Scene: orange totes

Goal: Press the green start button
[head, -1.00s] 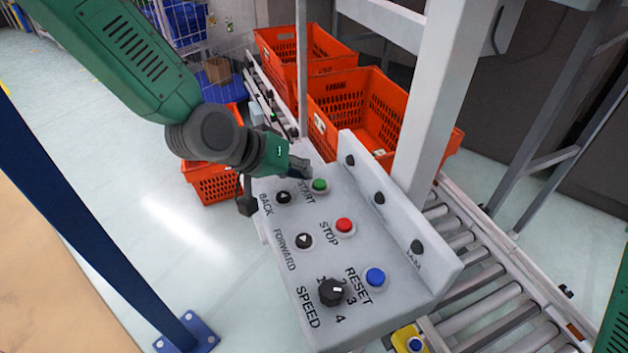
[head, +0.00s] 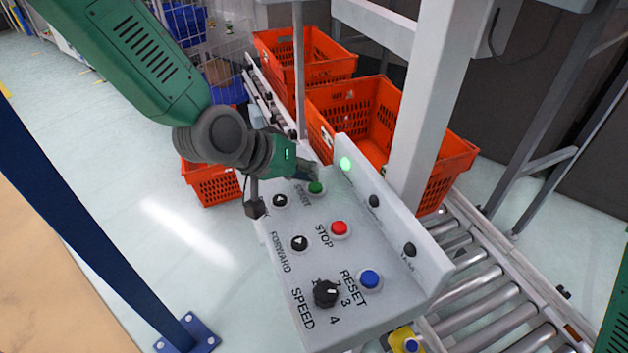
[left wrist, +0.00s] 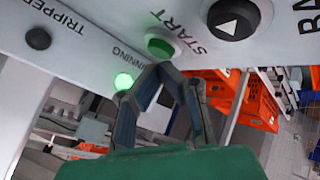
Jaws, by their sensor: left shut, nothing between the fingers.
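The green start button (head: 316,188) sits at the far end of the grey control panel (head: 350,323), beside the START label. My left gripper (head: 312,174) is shut and empty, with its fingertips right at the button. In the left wrist view the green button (left wrist: 160,46) shows just beyond the fingertips (left wrist: 168,68); I cannot tell whether they touch it. A lamp on the panel's raised back edge glows green (head: 346,164); in the left wrist view this lit lamp (left wrist: 124,81) is by the RUNNING label. My right gripper is not in view.
The panel also has a red stop button (head: 339,228), a blue reset button (head: 370,279), black back and forward buttons and a speed knob (head: 325,293). Orange totes (head: 440,165) stand on the roller conveyor (head: 495,300) behind it. A grey post (head: 433,100) rises beside the panel.

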